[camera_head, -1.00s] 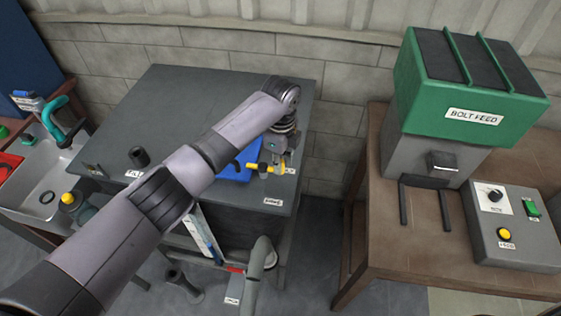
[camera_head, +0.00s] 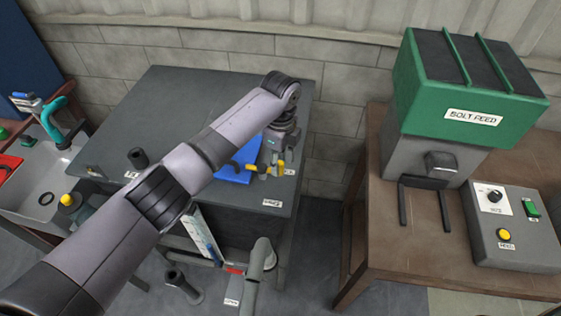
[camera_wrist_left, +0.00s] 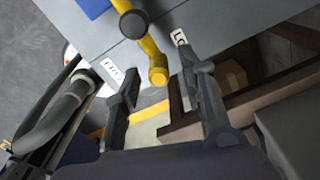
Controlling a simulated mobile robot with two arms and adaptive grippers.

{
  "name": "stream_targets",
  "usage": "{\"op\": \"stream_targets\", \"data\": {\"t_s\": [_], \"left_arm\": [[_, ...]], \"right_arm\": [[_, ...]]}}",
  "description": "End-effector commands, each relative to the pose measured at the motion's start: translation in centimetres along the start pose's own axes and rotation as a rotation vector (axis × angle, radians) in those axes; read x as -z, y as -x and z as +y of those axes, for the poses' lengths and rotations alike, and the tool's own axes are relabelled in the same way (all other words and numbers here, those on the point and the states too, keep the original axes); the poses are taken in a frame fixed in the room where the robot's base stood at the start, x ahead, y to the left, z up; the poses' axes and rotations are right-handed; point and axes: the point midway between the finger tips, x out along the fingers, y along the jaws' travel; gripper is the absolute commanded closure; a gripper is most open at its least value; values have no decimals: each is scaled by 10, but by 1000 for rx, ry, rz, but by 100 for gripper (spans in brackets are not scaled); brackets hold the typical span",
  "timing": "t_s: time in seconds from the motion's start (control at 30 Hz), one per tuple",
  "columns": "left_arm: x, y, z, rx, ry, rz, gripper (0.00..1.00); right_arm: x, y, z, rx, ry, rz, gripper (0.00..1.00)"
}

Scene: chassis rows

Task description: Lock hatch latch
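The latch is a yellow bent handle (camera_wrist_left: 147,45) with a dark round pivot and a rounded end, seen in the left wrist view. In the head view the yellow handle (camera_head: 264,171) shows in part at the right front of the grey bench, beside a blue plate. My left gripper (camera_wrist_left: 159,66) is open, with its two dark fingers on either side of the handle's end; I cannot tell whether either touches it. In the head view my left gripper is small and hangs above the handle, partly covering it.
The grey bench (camera_head: 178,90) has small labels near the latch; a blue plate (camera_head: 238,172) lies there. A brown table (camera_head: 385,235) with the green bolt feed (camera_head: 470,90) and a control box stands right. A sink is left.

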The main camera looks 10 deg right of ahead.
Motion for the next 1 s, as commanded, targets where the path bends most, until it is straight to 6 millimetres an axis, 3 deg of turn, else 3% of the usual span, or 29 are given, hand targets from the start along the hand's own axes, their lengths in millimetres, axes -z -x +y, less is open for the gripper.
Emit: {"op": "stream_targets", "data": {"t_s": [0.3, 0.5, 0.7, 1.0], "left_arm": [[0, 68, -1, 6, -1, 0, 63], [0, 98, -1, 4, -1, 0, 63], [0, 108, 0, 2, -1, 1, 63], [0, 108, 0, 2, -1, 1, 63]], "right_arm": [[0, 0, 0, 0, 0, 1, 100], [1, 0, 0, 0, 0, 1, 100], [1, 0, 0, 0, 0, 1, 100], [1, 0, 0, 0, 0, 1, 100]]}}
